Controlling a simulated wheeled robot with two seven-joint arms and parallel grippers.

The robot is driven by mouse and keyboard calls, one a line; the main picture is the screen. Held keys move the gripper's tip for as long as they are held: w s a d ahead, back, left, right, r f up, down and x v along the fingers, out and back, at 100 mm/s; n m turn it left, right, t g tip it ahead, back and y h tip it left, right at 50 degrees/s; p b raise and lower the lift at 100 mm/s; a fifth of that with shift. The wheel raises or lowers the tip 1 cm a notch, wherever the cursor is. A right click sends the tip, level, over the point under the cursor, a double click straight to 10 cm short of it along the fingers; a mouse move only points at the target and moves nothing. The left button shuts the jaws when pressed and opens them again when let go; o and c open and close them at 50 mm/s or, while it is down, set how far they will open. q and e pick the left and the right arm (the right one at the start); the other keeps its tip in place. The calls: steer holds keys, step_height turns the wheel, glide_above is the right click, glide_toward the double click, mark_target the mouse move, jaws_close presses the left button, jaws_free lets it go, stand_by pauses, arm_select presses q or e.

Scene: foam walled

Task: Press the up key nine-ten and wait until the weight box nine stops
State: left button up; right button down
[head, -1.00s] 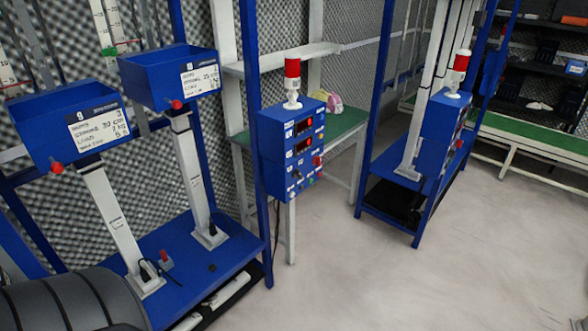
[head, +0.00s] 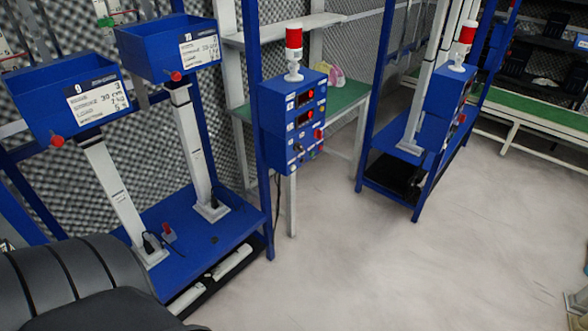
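Two blue weight boxes stand on white lift columns at the left: a left box (head: 62,108) and a right box (head: 165,50). My dark ribbed arm (head: 70,275) fills the lower left corner. Neither gripper is in view.
The columns stand on a blue platform (head: 185,255). A second blue control box (head: 450,92) with a lamp stands on another blue frame to the right. A green-topped table (head: 348,97) is behind the nearer control box. Pale floor (head: 400,265) is clear in front.

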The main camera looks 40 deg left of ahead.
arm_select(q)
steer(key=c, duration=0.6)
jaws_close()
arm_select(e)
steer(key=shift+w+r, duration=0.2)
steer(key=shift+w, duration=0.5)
